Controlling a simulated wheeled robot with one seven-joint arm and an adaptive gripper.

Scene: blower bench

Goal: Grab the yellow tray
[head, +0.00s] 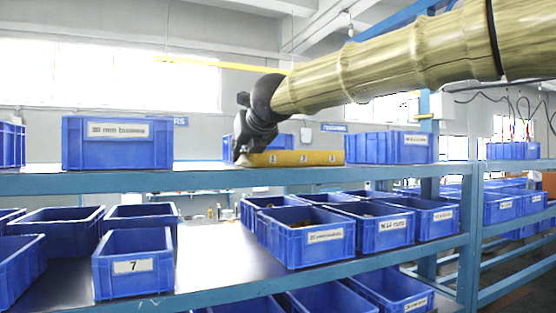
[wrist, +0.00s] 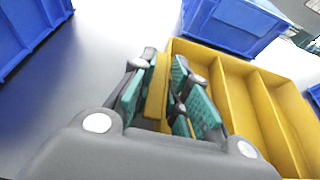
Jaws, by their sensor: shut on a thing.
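The yellow tray (head: 295,158) lies on the upper blue shelf in the head view, its front face marked with several numbers. In the wrist view the yellow tray (wrist: 238,72) shows several long compartments split by dividers. My gripper (head: 243,155) is at the tray's left end in the head view. In the wrist view my gripper (wrist: 158,95) has its teal-padded fingers on either side of the tray's left wall, shut on it. The fingertips partly hide that wall and the compartment beside it.
A blue bin labelled 30 mm (head: 118,155) stands on the upper shelf (head: 200,178) to the left. Another blue bin (head: 390,147) stands right of the tray. In the wrist view a blue bin (wrist: 232,22) is close beyond the tray. Bare shelf lies left of the tray.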

